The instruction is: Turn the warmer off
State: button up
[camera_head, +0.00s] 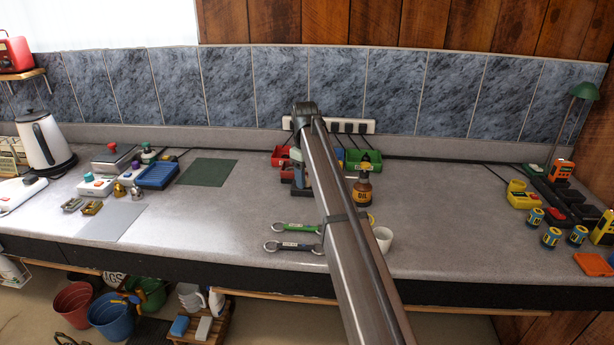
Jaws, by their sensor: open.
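No label I can read marks the warmer.
A blue tray (157,174), brass fittings (119,190) and a kettle (46,140) crowd the left. A green mat (207,172) lies flat between them and my arm. Wrenches (294,247), an oil bottle (362,190) and a cup (382,239) are near my arm. The right-centre counter is clear.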

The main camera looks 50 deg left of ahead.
notch_tip(320, 180, up, 14)
jog(key=shift+s, duration=0.35)
jog(key=shift+d+f, duration=0.1)
dwell(0.7)
